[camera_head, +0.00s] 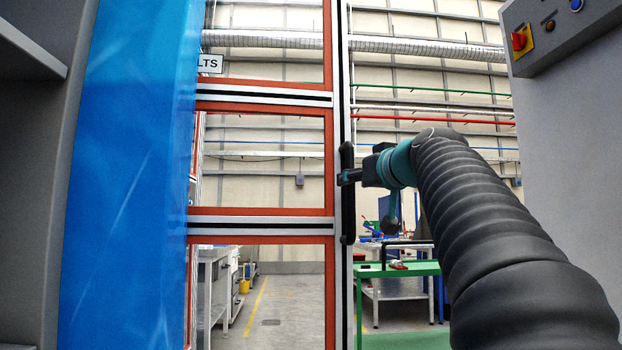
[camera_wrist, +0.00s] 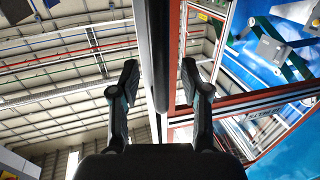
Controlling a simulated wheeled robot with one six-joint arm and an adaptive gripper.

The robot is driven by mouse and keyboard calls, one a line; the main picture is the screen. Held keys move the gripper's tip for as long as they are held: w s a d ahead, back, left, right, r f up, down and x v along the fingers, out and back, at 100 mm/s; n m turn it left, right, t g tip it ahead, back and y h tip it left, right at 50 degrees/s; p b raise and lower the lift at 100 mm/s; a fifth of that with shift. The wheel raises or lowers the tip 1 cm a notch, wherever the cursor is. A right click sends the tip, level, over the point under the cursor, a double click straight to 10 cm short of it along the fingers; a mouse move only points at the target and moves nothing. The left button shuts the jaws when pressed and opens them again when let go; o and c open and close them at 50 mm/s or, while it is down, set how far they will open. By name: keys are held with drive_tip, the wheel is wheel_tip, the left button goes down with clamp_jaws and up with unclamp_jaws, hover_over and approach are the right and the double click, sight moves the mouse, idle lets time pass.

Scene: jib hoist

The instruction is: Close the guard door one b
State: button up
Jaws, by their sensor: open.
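The guard door (camera_head: 265,211) stands left of centre in the head view, with clear panes, orange edging and silver rails. Its silver edge post (camera_head: 338,100) carries a long black upright handle (camera_head: 347,195). Right of this post is an open gap up to a grey panel. My gripper (camera_head: 348,178) is at the handle's middle height, coming from the right. In the wrist view, my gripper (camera_wrist: 159,68) is open, one finger on each side of the black handle (camera_wrist: 153,35). The fingers look apart from the handle; whether either touches it I cannot tell.
A grey panel (camera_head: 565,150) with a control box (camera_head: 545,38) stands at the right. A blue sheet (camera_head: 125,180) fills the left. Beyond the gap stands a green table (camera_head: 400,270) with items on it. Floor (camera_head: 275,310) shows through the lower pane.

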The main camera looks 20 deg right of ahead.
drive_tip(key=w, duration=0.3)
clamp_jaws()
idle(0.3)
